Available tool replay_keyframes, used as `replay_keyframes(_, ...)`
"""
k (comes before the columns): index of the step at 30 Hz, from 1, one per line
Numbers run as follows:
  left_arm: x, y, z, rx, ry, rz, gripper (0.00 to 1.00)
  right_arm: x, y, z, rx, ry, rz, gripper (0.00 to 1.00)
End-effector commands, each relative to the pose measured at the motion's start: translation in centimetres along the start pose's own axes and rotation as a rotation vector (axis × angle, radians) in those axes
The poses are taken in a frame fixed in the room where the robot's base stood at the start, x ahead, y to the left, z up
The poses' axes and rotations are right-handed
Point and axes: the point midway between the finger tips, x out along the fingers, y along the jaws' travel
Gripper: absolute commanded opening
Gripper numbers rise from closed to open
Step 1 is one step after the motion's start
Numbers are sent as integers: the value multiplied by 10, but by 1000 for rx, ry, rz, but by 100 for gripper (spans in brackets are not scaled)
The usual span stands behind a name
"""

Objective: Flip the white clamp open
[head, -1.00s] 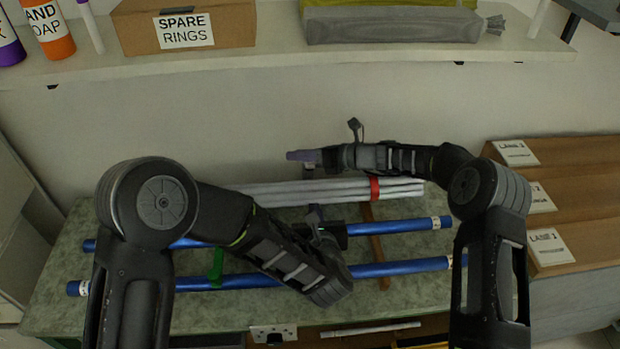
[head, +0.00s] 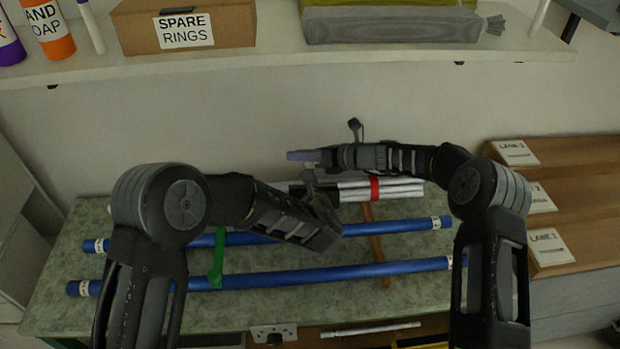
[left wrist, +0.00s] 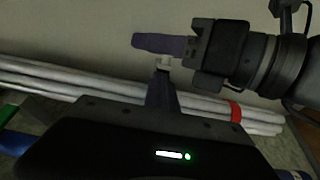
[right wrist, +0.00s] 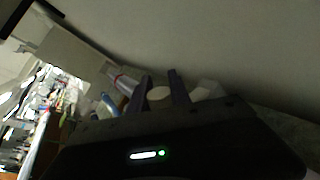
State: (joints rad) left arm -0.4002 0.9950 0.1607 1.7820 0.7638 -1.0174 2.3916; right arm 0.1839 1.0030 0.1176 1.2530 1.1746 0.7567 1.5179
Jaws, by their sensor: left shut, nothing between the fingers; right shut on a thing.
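The white clamp shows only as a small pale piece (left wrist: 165,62) under my right fingers in the left wrist view. A pale rounded end (right wrist: 158,95) sits between my right fingers in the right wrist view. My right gripper (head: 302,156) is shut on it above the bundle of white rods (head: 400,190). My left gripper (head: 309,178) is shut and empty, its fingertips pointing up just below the right fingers. They overlap the pale piece in the left wrist view; I cannot tell whether they touch it. The clamp's lower part is hidden.
A red band (head: 375,188) is around the white rods. A shelf (head: 280,70) hangs above; labelled lanes (head: 575,205) stand at right.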

Motion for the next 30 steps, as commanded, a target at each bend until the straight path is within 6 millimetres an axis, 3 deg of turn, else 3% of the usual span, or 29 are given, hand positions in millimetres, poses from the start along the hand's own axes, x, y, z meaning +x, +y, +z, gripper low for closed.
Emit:
replay_keyframes(7,0,0,1,0,0,0,0,0,0,0,0,-1,-1,0)
replay_keyframes(12,3,1,17,-3,-4,2,0,0,0,0,-1,-1,-1,0)
replay_keyframes(19,4,1,22,-3,-15,4,0,0,0,-2,-1,3,2,0)
replay_keyframes(20,4,2,23,-3,-16,4,0,0,0,-2,-1,3,2,26)
replay_keyframes(27,3,1,20,-2,-11,3,0,0,1,-2,0,4,2,46)
replay_keyframes(30,3,1,19,-1,-8,2,0,0,0,-2,0,3,2,46)
